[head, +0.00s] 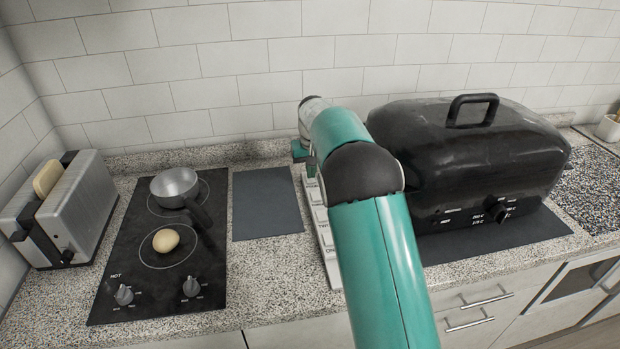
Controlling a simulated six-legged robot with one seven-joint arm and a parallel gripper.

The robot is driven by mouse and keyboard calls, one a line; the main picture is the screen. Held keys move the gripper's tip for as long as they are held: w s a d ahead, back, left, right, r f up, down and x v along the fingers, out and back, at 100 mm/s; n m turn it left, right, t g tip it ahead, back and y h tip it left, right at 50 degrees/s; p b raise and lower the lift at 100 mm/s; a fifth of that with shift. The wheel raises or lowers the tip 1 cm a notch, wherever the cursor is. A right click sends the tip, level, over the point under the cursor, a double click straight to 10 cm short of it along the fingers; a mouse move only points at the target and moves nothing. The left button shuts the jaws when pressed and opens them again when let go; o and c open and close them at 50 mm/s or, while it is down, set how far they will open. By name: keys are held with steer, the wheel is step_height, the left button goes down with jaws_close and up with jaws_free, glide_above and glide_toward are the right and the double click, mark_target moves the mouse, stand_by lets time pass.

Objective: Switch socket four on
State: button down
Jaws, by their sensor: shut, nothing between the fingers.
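A white strip (329,257) with a row of labelled switches lies on the counter, running away from me between the dark mat and the black roaster. My teal arm covers its right side. The labels are too small to read surely, so I cannot tell which switch is socket four or its state. My gripper (308,163) is over the far end of the strip, partly hidden behind my arm. It is shut and empty. I cannot tell whether it touches a switch.
A black roaster (470,150) stands close on the right. A bare dark mat (266,203) lies left of the strip. A tiled wall closes the back.

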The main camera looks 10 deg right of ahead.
mark_target(311, 181)
steer(key=shift+r, duration=3)
